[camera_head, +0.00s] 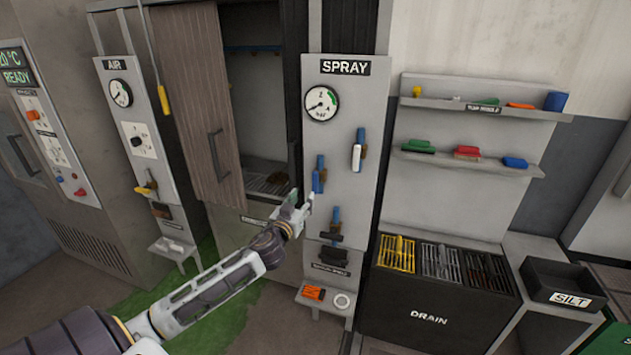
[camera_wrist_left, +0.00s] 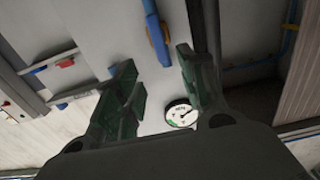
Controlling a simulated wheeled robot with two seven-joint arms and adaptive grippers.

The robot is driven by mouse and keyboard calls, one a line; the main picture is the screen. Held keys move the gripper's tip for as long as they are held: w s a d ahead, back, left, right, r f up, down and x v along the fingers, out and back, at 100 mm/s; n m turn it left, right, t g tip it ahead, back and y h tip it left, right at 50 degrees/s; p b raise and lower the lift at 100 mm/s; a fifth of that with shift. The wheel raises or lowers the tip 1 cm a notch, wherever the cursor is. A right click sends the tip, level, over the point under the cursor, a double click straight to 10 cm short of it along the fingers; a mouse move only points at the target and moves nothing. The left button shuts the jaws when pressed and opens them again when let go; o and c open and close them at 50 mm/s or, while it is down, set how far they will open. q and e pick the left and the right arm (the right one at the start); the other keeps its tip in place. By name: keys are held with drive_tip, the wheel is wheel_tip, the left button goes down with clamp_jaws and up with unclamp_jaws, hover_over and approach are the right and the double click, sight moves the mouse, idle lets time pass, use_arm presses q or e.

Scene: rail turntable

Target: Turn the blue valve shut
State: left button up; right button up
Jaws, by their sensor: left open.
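The blue valve lever (camera_head: 318,178) is on the grey SPRAY panel (camera_head: 374,120), below the gauge, and hangs roughly upright. In the left wrist view a blue lever (camera_wrist_left: 157,38) with a brown part beside it shows beyond the gap between the fingers. My left gripper (camera_head: 301,203) is open, in front of the panel, just below and left of the lever in the head view. Its two dark green fingers (camera_wrist_left: 158,92) are apart with nothing between them. Whether they touch the lever I cannot tell. My right gripper is out of view.
The pressure gauge (camera_head: 321,103) is above the lever. A sliding door (camera_head: 195,75) and an open cabinet are left. The DRAIN bin (camera_head: 428,316) and small shelf (camera_head: 327,305) are below right.

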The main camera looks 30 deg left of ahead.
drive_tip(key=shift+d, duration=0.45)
use_arm(q)
drive_tip(key=shift+w, duration=0.15)
approach(314, 181)
drive_tip(key=w, duration=0.2)
drive_tip(key=shift+a+p+x, duration=0.15)
drive_tip(key=shift+p+x, duration=0.25)
drive_tip(key=shift+x, duration=0.6)
drive_tip(key=shift+a+p+x, duration=0.15)
drive_tip(key=shift+p+x, duration=0.25)
drive_tip(key=shift+x, duration=1.6)
drive_tip(key=shift+p+x, duration=0.45)
drive_tip(key=shift+x, duration=1.15)
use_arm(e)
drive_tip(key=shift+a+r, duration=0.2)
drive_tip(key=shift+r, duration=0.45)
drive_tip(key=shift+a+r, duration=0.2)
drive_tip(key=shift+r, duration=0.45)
use_arm(q)
drive_tip(key=shift+f, duration=0.1)
